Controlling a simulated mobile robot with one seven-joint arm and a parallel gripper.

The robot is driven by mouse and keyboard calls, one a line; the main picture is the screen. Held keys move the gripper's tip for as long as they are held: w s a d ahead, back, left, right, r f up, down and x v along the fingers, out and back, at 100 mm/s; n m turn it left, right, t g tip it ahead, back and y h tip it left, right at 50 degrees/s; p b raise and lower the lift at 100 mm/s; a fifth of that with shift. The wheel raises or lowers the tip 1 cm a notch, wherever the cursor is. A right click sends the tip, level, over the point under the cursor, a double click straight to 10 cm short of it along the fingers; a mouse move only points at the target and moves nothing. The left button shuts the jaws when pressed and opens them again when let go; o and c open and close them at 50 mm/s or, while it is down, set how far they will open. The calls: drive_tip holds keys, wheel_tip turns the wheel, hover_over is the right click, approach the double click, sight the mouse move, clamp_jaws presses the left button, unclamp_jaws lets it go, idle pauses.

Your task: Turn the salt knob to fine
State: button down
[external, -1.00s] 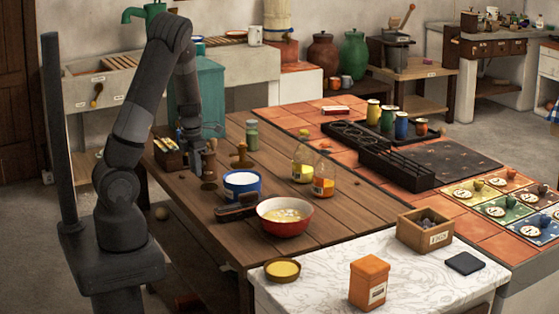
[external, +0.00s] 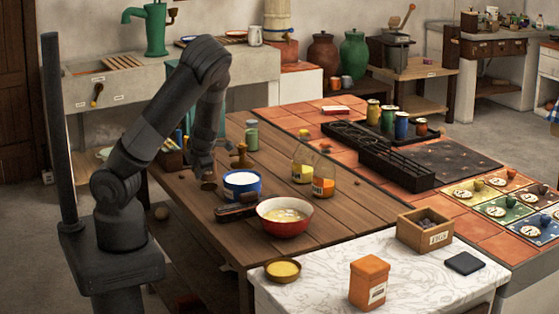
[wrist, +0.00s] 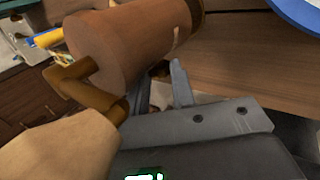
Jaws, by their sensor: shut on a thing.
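A brown wooden mill (wrist: 135,42) with a crank arm (wrist: 82,88) fills the upper left of the wrist view. In the external view its dark low part (external: 209,186) shows on the wooden table, under my gripper (external: 206,175). In the wrist view my gripper (wrist: 160,92) has its fingers against the mill's side. They are shut on a small dark part there, which I take for the salt knob (wrist: 160,68); it is mostly hidden. The knob's setting cannot be read. A large tan rounded piece (wrist: 55,150) is close to the wrist camera.
A blue-and-white bowl (external: 242,190) stands just right of my gripper, with a dark long tool (external: 236,213) and a red bowl (external: 285,223) in front. A wooden turned piece (external: 241,158) and a green jar (external: 251,135) stand behind. The front-left tabletop is clear.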

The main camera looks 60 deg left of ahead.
drive_tip(key=shift+d+f+y, duration=0.2)
drive_tip(key=shift+y, duration=1.15)
drive_tip(key=shift+d+f+y, duration=0.15)
drive_tip(key=shift+f+y, duration=0.05)
drive_tip(key=shift+y, duration=1.15)
drive_tip(key=shift+f+y, duration=0.1)
drive_tip(key=shift+y, duration=0.2)
drive_tip(key=c, duration=1.2)
unclamp_jaws()
drive_tip(key=shift+c, duration=0.2)
drive_tip(key=shift+d, duration=0.15)
drive_tip(key=v, duration=1)
drive_tip(key=shift+d, duration=0.3)
